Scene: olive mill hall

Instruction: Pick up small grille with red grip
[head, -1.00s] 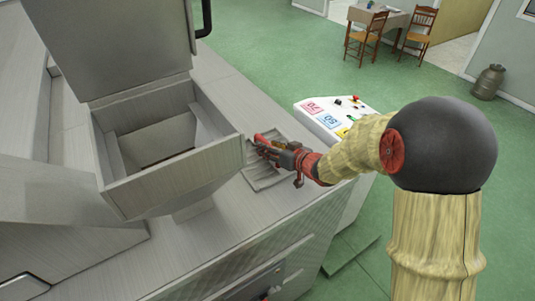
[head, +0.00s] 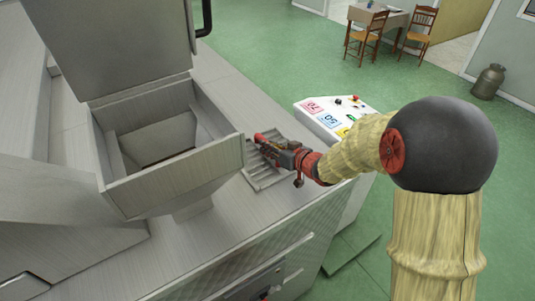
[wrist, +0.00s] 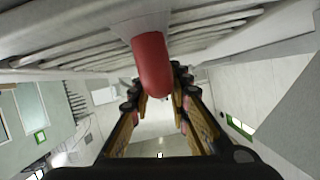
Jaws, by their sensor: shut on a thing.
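The small grille (head: 264,177) is a grey slatted plate on the metal machine top, right of the open hopper. In the wrist view its slats (wrist: 70,50) run across the top of the picture. Its red grip (wrist: 152,65) reaches down between my fingers; a bit of red also shows at the fingers in the head view (head: 260,138). My gripper (wrist: 155,90) is shut on the red grip. In the head view my gripper (head: 270,146) covers part of the grille. Whether the grille touches the machine top cannot be told.
The open hopper (head: 185,178) with its raised lid (head: 115,45) stands close left of the grille. A white control panel (head: 333,117) with buttons is just behind my gripper. Green floor lies beyond, with a table and chairs (head: 380,20) far off.

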